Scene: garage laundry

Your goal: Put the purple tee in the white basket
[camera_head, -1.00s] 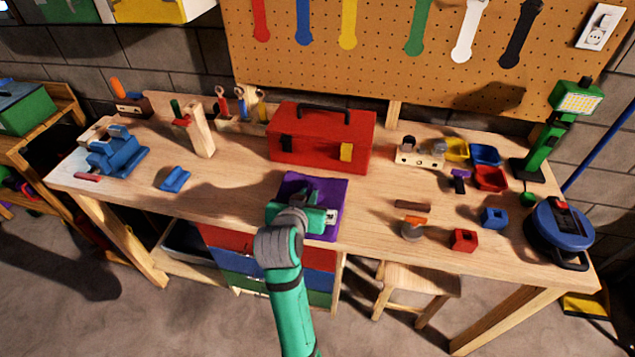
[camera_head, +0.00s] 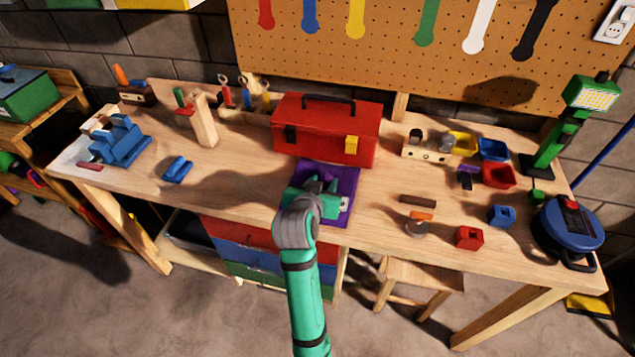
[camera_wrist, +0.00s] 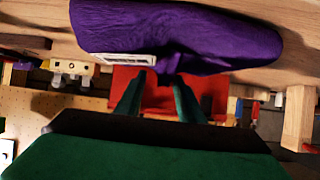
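The purple tee (camera_head: 346,178) is a folded cloth bundle at the workbench's middle, in front of the red toolbox. It also fills the top of the wrist view (camera_wrist: 200,42), with a white label on it. My gripper (camera_head: 319,184) is at the tee and covers part of it in the head view. In the wrist view, my gripper's two fingers (camera_wrist: 160,84) have purple cloth bunched between their tips. Whether the tee is clear of the bench is hard to tell. No white basket shows in either view.
The red toolbox (camera_head: 322,133) stands just behind the tee. Small blocks, trays and a green lamp (camera_head: 560,125) are on the right; a blue vise (camera_head: 120,140) is on the left. A stool (camera_head: 418,278) is under the bench. Bare bench (camera_head: 235,185) lies left of the tee.

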